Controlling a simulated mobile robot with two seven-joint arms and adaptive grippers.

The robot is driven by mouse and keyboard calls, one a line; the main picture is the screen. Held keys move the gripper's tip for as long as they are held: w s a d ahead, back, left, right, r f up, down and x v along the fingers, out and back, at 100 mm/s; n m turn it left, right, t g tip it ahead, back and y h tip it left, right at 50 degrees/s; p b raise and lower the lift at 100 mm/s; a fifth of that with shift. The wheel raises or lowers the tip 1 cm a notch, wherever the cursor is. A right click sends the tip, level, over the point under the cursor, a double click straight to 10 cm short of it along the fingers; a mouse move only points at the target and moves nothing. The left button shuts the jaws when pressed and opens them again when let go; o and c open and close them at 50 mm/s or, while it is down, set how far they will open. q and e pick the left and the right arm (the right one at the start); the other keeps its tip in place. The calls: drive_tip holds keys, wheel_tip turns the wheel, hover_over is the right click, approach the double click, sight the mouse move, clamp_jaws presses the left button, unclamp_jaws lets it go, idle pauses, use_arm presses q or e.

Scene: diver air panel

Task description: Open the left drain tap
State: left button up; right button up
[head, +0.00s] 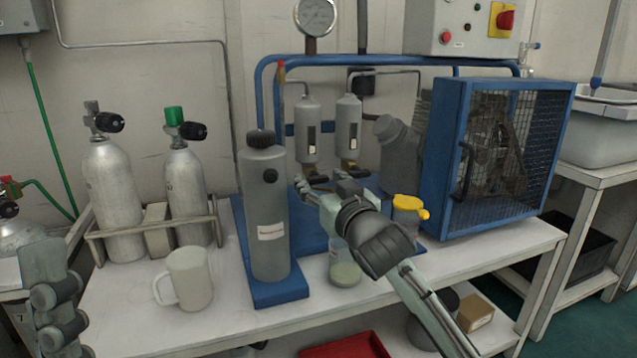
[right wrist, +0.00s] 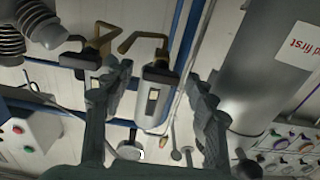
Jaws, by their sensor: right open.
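Two small grey separators hang side by side on the panel, the left one (head: 308,130) and the right one (head: 348,127). The left drain tap (head: 318,178) is at the bottom of the left separator, partly hidden by my right gripper (head: 324,187). In the right wrist view, which is turned upside down, the left separator (right wrist: 156,92) lies between my open, empty fingers (right wrist: 158,105). The left tap's bent brown lever (right wrist: 145,38) is above it, beyond the fingertips. The right tap (right wrist: 92,48) is behind one finger. My left arm shows at the lower left, its gripper out of sight.
A tall grey filter cylinder (head: 265,210) stands close left of the taps. A caged blue fan unit (head: 450,150) is on the right.

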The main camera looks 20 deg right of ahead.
drive_tip(key=shift+w+a, duration=0.1)
drive_tip(key=shift+w, duration=0.5)
